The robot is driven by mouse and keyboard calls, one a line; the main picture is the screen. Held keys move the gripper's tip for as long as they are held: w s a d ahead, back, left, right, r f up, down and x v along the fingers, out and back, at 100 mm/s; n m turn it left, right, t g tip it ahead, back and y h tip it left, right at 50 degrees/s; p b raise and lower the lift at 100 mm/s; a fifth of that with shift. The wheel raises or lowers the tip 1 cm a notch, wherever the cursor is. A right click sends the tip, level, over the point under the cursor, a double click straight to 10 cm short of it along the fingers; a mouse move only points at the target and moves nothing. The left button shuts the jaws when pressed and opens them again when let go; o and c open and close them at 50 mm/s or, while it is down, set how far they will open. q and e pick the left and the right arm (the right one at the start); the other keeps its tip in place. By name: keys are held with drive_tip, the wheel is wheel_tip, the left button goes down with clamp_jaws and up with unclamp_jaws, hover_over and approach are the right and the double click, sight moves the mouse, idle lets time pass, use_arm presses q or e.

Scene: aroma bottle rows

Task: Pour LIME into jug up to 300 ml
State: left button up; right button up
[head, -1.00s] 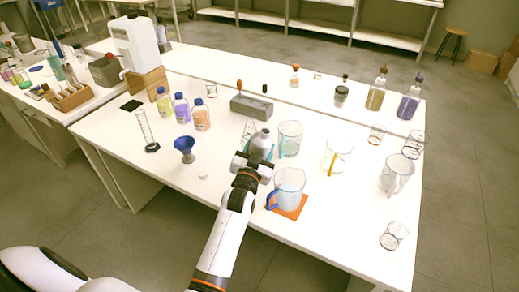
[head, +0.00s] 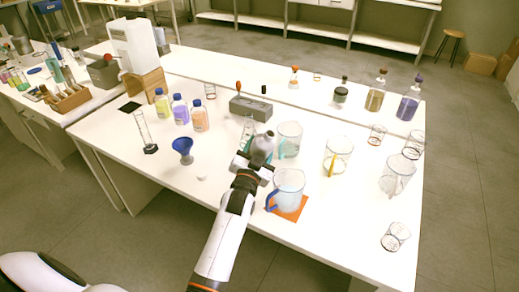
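My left gripper (head: 256,167) is shut on a grey bottle (head: 262,148) near the middle of the table. The bottle leans slightly to the right, and the gripper hides its lower part. No label can be read on it. A clear jug with a blue handle (head: 289,186) stands just right of and in front of the gripper, on an orange mat (head: 299,213). The jug looks pale blue-white inside; the exact level and scale cannot be read. No stream shows between bottle and jug. My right gripper is not in view.
A jug with a green handle (head: 290,136) stands behind, and one with a yellow handle (head: 338,154) to the right. A blue funnel (head: 183,148), a small white cap (head: 201,178) and coloured bottles (head: 180,110) are left. The front left of the table is clear.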

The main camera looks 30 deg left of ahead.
use_arm(q)
drive_tip(key=shift+d+m+t+b, duration=0.2)
drive_tip(key=shift+m+b, duration=0.4)
drive_tip(key=shift+m, duration=0.2)
drive_tip(key=shift+d+m+t+b, duration=0.1)
drive_tip(key=shift+d+m+b, duration=0.05)
drive_tip(key=shift+m+b, duration=0.55)
drive_tip(key=shift+a+f+m+h+b, duration=0.15)
drive_tip(key=shift+m+h+b, duration=0.35)
drive_tip(key=shift+m, duration=0.5)
drive_tip(key=shift+a+f+m+t+b, duration=0.25)
drive_tip(key=shift+a+m+t+b, duration=0.1)
drive_tip(key=shift+m+b, duration=0.6)
drive_tip(key=shift+a+f+m+h+b, duration=0.2)
drive_tip(key=shift+f+m+b, duration=0.4)
drive_tip(key=shift+f, duration=0.2)
drive_tip(key=shift+a+f+m+h+b, duration=0.1)
drive_tip(key=shift+f+m+h+b, duration=0.1)
drive_tip(key=shift+f+m+b, duration=0.4)
idle(0.8)
drive_tip(key=shift+a+r+m+h+p, duration=0.1)
drive_tip(key=shift+r+m+h+p, duration=0.3)
drive_tip(key=shift+m, duration=0.45)
drive_tip(key=shift+f+n, duration=0.15)
drive_tip(key=shift+n, duration=0.15)
